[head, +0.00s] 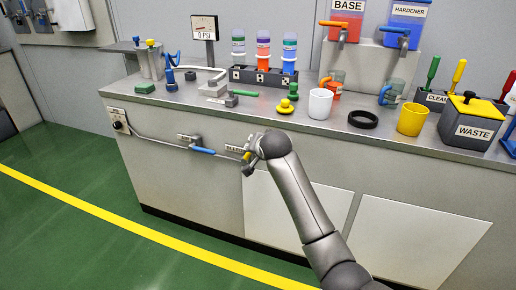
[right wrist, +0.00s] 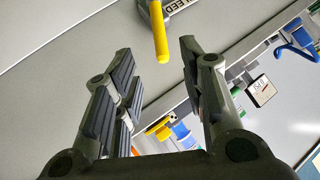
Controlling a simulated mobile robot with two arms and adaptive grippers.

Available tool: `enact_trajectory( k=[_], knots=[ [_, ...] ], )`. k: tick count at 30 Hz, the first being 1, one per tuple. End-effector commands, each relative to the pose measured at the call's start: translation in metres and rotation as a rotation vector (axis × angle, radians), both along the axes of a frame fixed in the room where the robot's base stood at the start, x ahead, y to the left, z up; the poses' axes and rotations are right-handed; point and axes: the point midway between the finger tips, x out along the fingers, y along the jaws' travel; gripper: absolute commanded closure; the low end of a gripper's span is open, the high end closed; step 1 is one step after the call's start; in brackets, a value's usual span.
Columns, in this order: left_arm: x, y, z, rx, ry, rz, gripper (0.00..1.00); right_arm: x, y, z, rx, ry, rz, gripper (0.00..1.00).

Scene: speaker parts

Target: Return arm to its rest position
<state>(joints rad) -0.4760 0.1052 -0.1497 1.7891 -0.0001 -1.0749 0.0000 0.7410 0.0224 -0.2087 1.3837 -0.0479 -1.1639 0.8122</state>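My right arm reaches up from the lower right in the head view, with its gripper (head: 250,160) at the counter's front panel beside the valve labelled BLEED (head: 236,148). In the right wrist view the right gripper (right wrist: 156,55) is open, with its padded fingers wide apart. The valve's yellow handle (right wrist: 159,32) points into the gap near the fingertips. I see no contact between handle and fingers. My left arm and gripper are out of view.
The metal counter (head: 205,101) carries a white cup (head: 320,103), a yellow cup (head: 412,119), a black ring (head: 363,119) and a bottle rack (head: 262,77). A blue-handled valve (head: 203,150) sits left on the front panel. The green floor (head: 80,235) before it is clear.

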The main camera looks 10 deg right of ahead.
Motion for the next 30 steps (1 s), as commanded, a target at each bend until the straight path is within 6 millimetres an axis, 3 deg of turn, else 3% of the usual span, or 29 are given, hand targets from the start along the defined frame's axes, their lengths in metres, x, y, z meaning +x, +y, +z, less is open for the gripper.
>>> enact_trajectory(
  k=[5,8,11,13,17,21,27,30],
  knots=[
    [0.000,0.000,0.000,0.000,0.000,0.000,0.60,0.000,0.000,-0.001,0.000,0.000,0.000,0.62],
    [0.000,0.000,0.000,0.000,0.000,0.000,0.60,-0.006,-0.001,-0.015,-0.011,0.018,0.008,0.62],
    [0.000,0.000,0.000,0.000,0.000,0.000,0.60,-0.024,-0.003,-0.055,-0.043,0.067,0.036,0.62],
    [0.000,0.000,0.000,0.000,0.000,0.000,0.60,-0.046,-0.005,-0.095,-0.078,0.118,0.068,0.62],
    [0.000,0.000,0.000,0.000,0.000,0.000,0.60,-0.102,-0.010,-0.175,-0.151,0.224,0.147,0.62],
    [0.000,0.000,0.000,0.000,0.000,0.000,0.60,-0.173,-0.015,-0.249,-0.224,0.335,0.245,0.62],
    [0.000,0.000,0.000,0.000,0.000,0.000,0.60,-0.289,-0.021,-0.332,-0.311,0.489,0.397,0.62],
    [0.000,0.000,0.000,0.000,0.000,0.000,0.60,-0.342,-0.024,-0.358,-0.344,0.550,0.469,0.62]
  ],
)
